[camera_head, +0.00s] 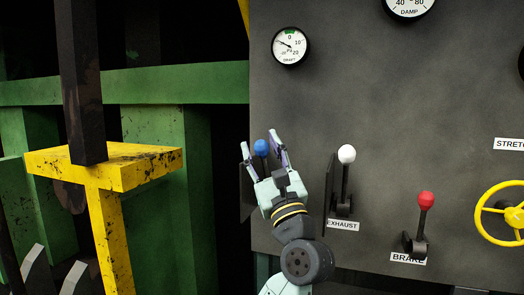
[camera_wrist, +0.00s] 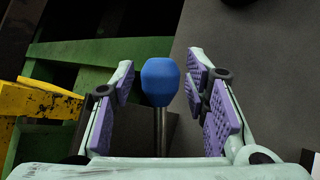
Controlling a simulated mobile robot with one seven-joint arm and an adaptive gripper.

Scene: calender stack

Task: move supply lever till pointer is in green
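The blue-knobbed lever (camera_head: 261,147) stands on the grey panel, left of the white-knobbed one; its own label is hidden behind my arm, so I cannot read whether it says supply. My gripper (camera_head: 261,140) is open, with one finger on each side of the blue knob. In the wrist view the blue knob (camera_wrist: 159,82) sits between the purple finger pads, with gaps on both sides and its metal rod below. The draft gauge (camera_head: 290,45) above has a small green band at the top near 0. Its dark pointer lies left of the green, toward the upper left.
The white-knobbed exhaust lever (camera_head: 346,155) stands close to the right of my gripper. Farther right are the red-knobbed brake lever (camera_head: 426,200) and a yellow handwheel (camera_head: 484,217). A yellow post with a crossbar (camera_head: 120,172) and green framework (camera_head: 170,84) stand at the left.

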